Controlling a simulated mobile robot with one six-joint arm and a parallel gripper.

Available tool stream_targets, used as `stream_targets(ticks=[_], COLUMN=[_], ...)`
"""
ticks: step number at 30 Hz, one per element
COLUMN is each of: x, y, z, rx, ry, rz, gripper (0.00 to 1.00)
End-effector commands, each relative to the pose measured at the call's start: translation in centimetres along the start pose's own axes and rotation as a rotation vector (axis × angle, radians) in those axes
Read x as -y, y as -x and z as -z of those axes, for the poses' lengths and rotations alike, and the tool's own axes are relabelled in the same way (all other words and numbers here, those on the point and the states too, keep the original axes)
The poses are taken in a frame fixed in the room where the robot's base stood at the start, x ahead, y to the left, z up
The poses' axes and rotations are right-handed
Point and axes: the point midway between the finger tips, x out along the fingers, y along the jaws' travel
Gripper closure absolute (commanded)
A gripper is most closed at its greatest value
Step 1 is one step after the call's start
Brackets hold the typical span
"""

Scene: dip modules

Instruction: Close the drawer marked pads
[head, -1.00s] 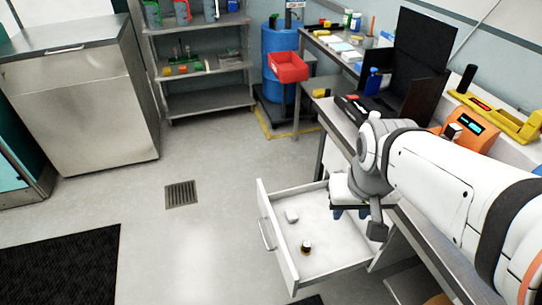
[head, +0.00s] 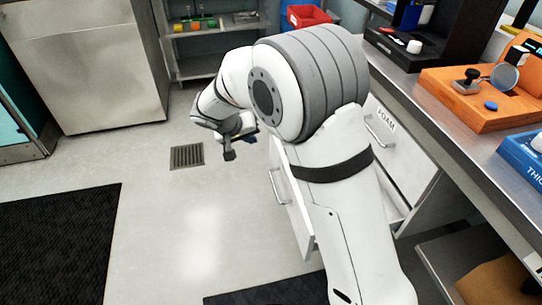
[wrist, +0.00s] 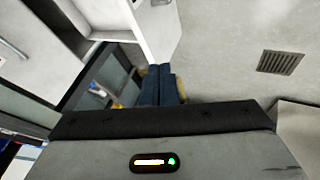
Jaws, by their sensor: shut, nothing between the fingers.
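A white drawer (head: 294,212) stands pulled out from the bench, with its front panel and bar handle facing left in the head view. My arm hides its inside, and no label on it can be read. My gripper (head: 249,139) is beyond the outer side of the drawer front, near its far end. In the wrist view, the blue fingers of my gripper (wrist: 158,86) are together and empty.
A drawer marked FOAM (head: 391,140) sits shut under the bench top. The bench (head: 455,135) carries an orange stand (head: 480,105) and a blue box (head: 525,155). A floor drain (head: 187,156) and open floor lie left. A red bin (head: 307,16) stands behind.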

Motion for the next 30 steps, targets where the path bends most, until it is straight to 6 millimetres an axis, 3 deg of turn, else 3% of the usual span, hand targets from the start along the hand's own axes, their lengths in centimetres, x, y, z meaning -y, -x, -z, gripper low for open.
stream_targets(ticks=[3, 8, 20, 30], x=[1.9, 2.0, 2.0, -1.4], y=[-1.0, -2.2, -10.5, -12.5], z=[0.1, 0.1, 0.2, 0.4], rx=[-0.02, -0.023, -0.019, -0.021], ry=[0.006, 0.005, 0.005, 0.004], rz=[-0.002, -0.004, -0.004, -0.003], gripper=[1.0, 1.0, 1.0, 1.0])
